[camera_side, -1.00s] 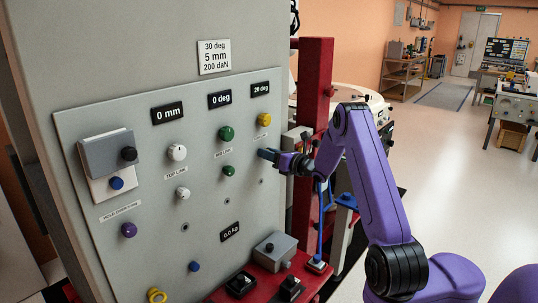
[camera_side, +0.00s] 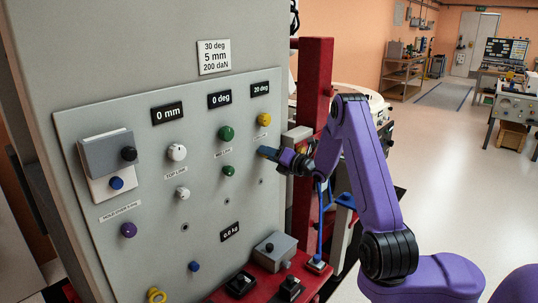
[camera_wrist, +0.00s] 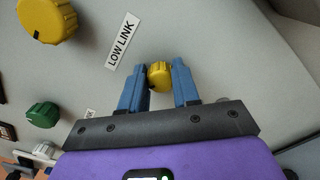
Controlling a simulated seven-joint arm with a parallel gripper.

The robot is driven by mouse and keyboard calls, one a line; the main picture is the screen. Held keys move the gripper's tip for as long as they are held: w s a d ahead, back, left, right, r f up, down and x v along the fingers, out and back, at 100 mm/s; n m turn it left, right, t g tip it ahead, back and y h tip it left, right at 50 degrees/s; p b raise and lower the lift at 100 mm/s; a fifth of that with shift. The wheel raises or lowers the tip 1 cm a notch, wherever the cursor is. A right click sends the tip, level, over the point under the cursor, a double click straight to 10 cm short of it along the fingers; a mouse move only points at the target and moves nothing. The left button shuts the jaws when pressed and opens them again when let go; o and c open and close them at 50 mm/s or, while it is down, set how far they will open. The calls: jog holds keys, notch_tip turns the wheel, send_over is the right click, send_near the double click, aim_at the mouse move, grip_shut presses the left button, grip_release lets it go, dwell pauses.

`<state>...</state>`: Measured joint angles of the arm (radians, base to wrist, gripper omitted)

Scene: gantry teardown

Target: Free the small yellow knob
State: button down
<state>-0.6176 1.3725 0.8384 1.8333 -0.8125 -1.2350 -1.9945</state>
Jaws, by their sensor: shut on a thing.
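The small yellow knob (camera_wrist: 159,75) shows in the wrist view between the two blue fingers of my gripper (camera_wrist: 158,66). The fingers are shut on it, one on each side. It sits in front of the grey panel (camera_wrist: 215,55), below a "LOW LINK" label. In the side view my gripper (camera_side: 266,152) points at the right part of the panel, below a larger yellow knob (camera_side: 264,119). There the small knob is hidden by the fingers. Whether it is still fixed to the panel I cannot tell.
A large green knob (camera_side: 225,132) and a small green knob (camera_side: 228,170) sit left of my gripper. A red post (camera_side: 315,100) stands close on the right. A grey box (camera_side: 275,250) is on the red base below.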

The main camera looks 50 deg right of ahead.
jog(key=m, duration=1.1)
jog(key=shift+d+f, duration=0.1)
jog(key=shift+f, duration=0.05)
jog(key=shift+m, duration=0.4)
jog(key=c, duration=0.8)
grip_release()
jog(key=s, duration=1.7)
jog(key=shift+s, duration=0.25)
